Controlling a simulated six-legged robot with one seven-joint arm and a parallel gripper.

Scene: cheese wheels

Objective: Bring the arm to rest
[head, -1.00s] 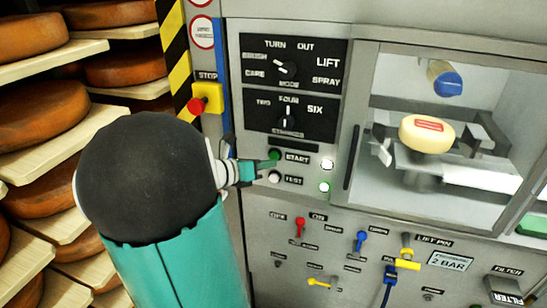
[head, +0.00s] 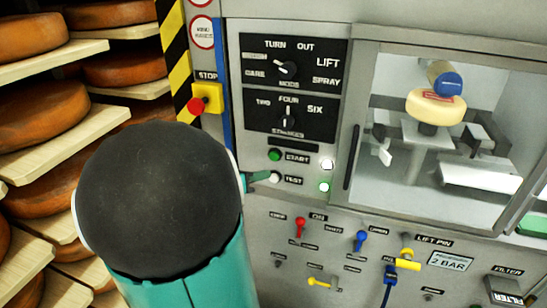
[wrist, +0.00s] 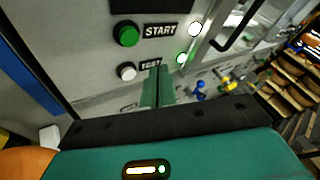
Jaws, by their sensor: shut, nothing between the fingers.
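My gripper (wrist: 158,86) shows in the wrist view with its two green fingers together and nothing between them. In the head view my dark, rounded arm joint hides most of it, and only a green fingertip (head: 260,176) shows, close to the white TEST button (head: 275,177). In the wrist view the fingers lie just right of the TEST button (wrist: 127,72) and below the green START button (wrist: 126,34). I cannot tell whether the fingers touch the panel.
The control panel (head: 235,60) carries dials, small levers and a red stop button (head: 196,105). Right of it, a windowed chamber holds a pale cheese wheel (head: 425,112) raised under a blue-ended cylinder (head: 447,82). Shelves with orange cheese wheels (head: 45,112) stand close on the left.

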